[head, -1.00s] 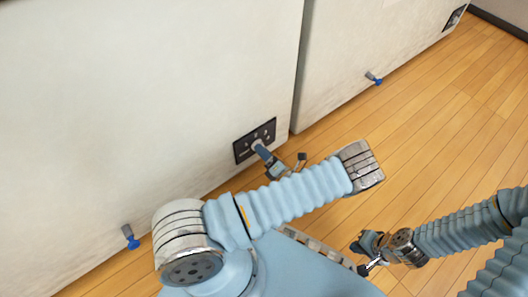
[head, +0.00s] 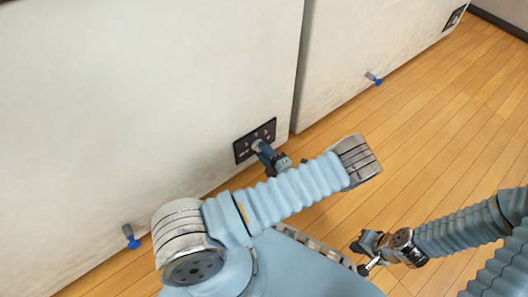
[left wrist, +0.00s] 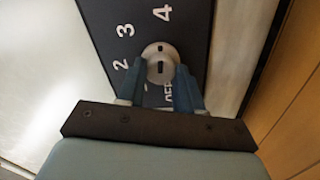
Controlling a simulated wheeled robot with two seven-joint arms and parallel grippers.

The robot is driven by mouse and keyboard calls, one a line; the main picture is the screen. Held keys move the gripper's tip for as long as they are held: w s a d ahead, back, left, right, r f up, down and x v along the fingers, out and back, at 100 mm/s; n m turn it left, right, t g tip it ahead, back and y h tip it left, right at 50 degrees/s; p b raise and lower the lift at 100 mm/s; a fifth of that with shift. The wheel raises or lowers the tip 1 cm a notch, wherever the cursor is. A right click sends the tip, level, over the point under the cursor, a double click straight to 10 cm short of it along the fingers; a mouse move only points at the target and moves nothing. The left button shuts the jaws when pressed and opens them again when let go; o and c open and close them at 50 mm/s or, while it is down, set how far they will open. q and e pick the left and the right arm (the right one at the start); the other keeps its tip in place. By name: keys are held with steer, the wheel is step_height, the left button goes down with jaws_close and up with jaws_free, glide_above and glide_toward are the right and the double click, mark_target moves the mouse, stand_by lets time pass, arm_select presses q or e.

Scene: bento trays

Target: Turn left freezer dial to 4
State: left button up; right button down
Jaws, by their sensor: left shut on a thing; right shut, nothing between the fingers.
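The left freezer (head: 150,80) is a large pale box with a black dial panel (head: 241,148) low near its right edge. In the left wrist view the round light grey dial (left wrist: 160,51) sits on the panel among 2, 3, 4 and a partly hidden OFF. A dark slot and a small dark mark show on the dial; the mark lies toward the 4 side, but its exact setting is unclear. My left gripper (left wrist: 163,75) is shut on the dial, a blue finger on each side; it also shows in the head view (head: 261,147). My right gripper (head: 368,267) is shut and empty, away from the freezers.
A second pale freezer (head: 370,45) stands to the right, with its own dark panel (head: 454,18) at the far right. The wood floor (head: 440,140) to the right is clear.

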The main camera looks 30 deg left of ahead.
arm_select(q)
steer(key=shift+d+f+m, duration=0.1)
steer(key=shift+m, duration=0.3)
steer(key=o, duration=1)
steer(key=shift+o, duration=0.2)
steer(key=v, duration=1.3)
steer(key=shift+d+p, duration=0.35)
steer(key=shift+p, duration=0.05)
steer(key=shift+s, duration=0.1)
